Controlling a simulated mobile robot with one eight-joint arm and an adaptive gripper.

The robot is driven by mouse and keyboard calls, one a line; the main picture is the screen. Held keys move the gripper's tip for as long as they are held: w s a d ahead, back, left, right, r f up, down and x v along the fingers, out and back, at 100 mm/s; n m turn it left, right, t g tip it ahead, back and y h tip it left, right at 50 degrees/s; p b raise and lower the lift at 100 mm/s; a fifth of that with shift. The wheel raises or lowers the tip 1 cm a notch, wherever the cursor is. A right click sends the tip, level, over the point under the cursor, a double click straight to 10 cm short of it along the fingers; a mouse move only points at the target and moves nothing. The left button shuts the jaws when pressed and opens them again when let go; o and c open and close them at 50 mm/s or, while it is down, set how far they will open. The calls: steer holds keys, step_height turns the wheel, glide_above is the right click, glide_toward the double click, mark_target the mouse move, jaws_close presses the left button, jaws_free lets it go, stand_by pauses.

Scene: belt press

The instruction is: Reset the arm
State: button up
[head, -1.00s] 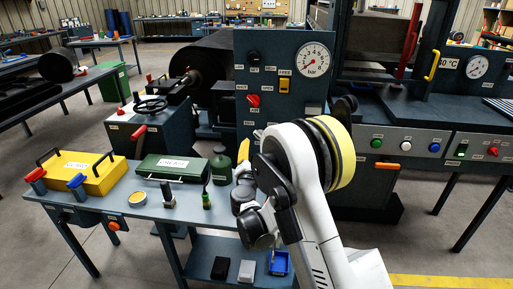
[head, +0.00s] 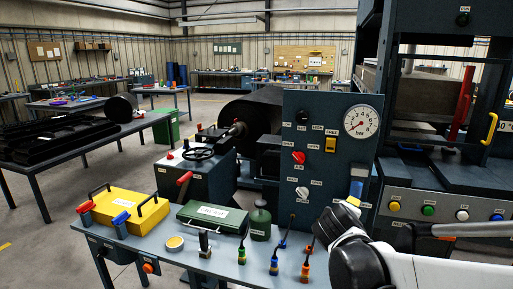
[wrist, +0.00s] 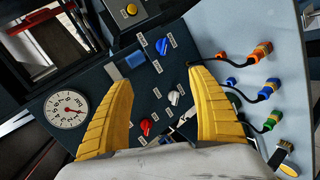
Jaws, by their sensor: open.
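My gripper (wrist: 160,80) shows in the wrist view as two yellow ribbed fingers, spread apart with nothing between their tips. It is open and faces the dark blue control panel (wrist: 103,103). A red knob (wrist: 145,127), a white knob (wrist: 174,97) and a blue knob (wrist: 162,46) show on the panel in that view. In the head view, my white and black arm reaches in from the lower right, in front of the panel (head: 320,150). It hides part of the panel's lower right and the bench end. The fingers are hard to make out there.
The grey bench (head: 215,260) carries a yellow case (head: 125,213), a green case (head: 212,214), a green bottle (head: 261,222) and several cabled connectors. The press (head: 440,175) stands at the right. A round gauge (head: 363,121) tops the panel. Open floor (head: 60,240) lies at the left.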

steer(key=s+a+f+m+g+y, duration=0.2)
steer(key=s+m, duration=0.2)
steer(key=s, duration=0.8)
steer(key=s+a+f+m+g+y, duration=0.1)
steer(key=s+m, duration=0.4)
steer(key=s, duration=0.8)
steer(key=a+f+y, duration=0.1)
steer(key=a+y, duration=0.1)
steer(key=shift+a+f+m+g+y, duration=0.25)
steer(key=shift+f+m+g+y, duration=0.05)
steer(key=shift+f+g, duration=0.1)
